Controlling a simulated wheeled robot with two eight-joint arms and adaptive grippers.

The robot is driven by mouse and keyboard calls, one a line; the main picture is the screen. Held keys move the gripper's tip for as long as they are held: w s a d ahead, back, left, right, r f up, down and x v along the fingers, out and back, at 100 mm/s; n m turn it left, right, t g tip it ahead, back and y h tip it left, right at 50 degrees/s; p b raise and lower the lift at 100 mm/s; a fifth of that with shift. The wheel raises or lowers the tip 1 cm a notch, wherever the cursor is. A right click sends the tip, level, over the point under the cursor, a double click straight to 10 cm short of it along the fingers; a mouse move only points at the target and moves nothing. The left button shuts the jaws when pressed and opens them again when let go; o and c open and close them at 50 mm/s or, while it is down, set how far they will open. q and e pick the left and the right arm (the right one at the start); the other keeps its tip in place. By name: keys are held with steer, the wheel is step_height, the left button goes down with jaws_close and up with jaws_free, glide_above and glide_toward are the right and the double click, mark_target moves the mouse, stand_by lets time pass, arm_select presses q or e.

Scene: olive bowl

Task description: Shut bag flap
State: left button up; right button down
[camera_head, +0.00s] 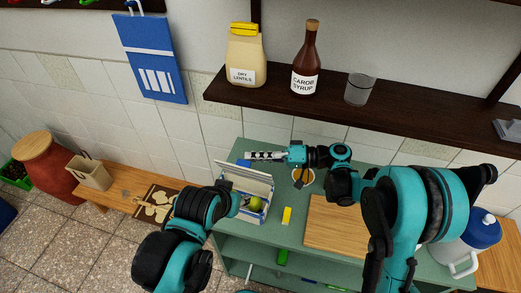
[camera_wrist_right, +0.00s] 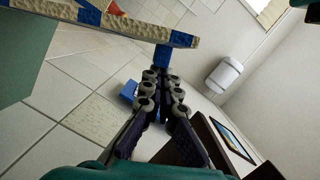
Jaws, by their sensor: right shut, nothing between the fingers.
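The bag (camera_head: 249,208) is a white and blue box-like bag on the green cabinet, with its flap (camera_head: 243,174) standing up and open. A round yellow-green item (camera_head: 256,202) shows inside it. My right gripper (camera_head: 262,155) is shut and empty, just above and behind the raised flap. In the right wrist view its closed fingers (camera_wrist_right: 165,72) reach toward a cream and blue edge (camera_wrist_right: 150,31), which looks like the flap; I cannot tell whether they touch. My left arm ends at the bag's left side, and its fingers are hidden.
A yellow block (camera_head: 287,215) and a wooden board (camera_head: 335,225) lie right of the bag on the green cabinet (camera_head: 300,205). A cup (camera_head: 303,176) stands behind. A dark shelf (camera_head: 400,115) with lentils, a syrup bottle and a glass hangs above my right arm.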

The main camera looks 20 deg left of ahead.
mark_target(249, 172)
steer(key=s+n, duration=0.2)
steer(key=s, duration=0.1)
steer(key=shift+f+t+h, duration=0.15)
steer(key=shift+t+h, duration=0.15)
steer(key=shift+t, duration=0.1)
steer(key=shift+s+f+n+t+b, duration=0.15)
steer(key=shift+s+f+n+b, duration=0.1)
steer(key=shift+s+n, duration=0.25)
steer(key=shift+s+f+n+t+b, duration=0.15)
steer(key=shift+s+n+b, duration=0.05)
steer(key=shift+s+n, duration=0.3)
arm_select(q)
steer(key=shift+f, duration=0.7)
arm_select(e)
steer(key=shift+s+a+f, duration=0.1)
steer(key=shift+s+f, duration=0.2)
steer(key=shift+s, duration=0.3)
